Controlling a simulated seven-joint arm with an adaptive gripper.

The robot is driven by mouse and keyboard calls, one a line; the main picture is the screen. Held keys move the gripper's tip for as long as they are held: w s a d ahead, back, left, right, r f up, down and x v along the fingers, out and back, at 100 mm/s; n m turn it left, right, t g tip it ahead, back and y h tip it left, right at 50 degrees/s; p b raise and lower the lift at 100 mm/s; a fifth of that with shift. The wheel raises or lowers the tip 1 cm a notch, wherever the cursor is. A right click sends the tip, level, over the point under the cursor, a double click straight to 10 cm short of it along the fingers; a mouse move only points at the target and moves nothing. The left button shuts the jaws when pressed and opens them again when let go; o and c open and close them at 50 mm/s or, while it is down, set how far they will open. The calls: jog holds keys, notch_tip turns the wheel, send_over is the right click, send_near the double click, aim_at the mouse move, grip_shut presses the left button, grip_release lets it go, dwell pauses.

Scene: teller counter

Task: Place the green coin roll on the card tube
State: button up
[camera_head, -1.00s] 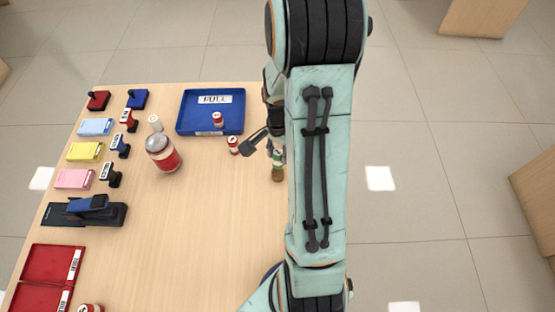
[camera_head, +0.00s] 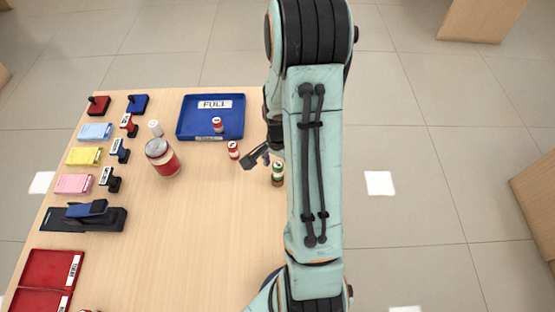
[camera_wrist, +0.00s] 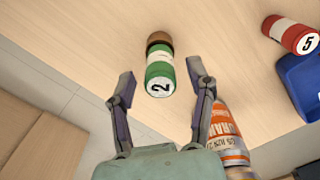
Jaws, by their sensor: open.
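The green coin roll (camera_head: 278,168), green and white with a "2" on its label, also shows in the wrist view (camera_wrist: 159,76). It appears to stand upright on the brown card tube (camera_head: 277,182), whose brown part shows beyond the roll in the wrist view (camera_wrist: 158,40). The join between them is not clear. My gripper (camera_wrist: 161,72) is open, its fingers on either side of the roll with gaps and not touching it. In the head view my gripper (camera_head: 263,156) is just left of and above the roll, partly behind my arm.
A red-and-white roll (camera_head: 233,150) stands near the blue "FULL" tray (camera_head: 190,128), which holds another red roll (camera_head: 217,125). A jar (camera_head: 162,158) is further left. An orange-and-white labelled container (camera_wrist: 228,135) lies close to my right finger in the wrist view. The front table is clear.

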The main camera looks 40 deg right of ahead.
notch_tip(320, 180, up, 11)
jog(key=s+a+r+n, duration=0.3)
jog(key=a+r+n, duration=0.35)
jog(key=a, duration=0.55)
jog(key=s+a+r+n, duration=0.1)
jog(key=s+a+n, duration=0.7)
jog(key=n, duration=0.1)
jog(key=shift+s+a+n+y, duration=0.2)
jog(key=shift+s+n+y, duration=0.15)
jog(key=shift+s+y, duration=0.05)
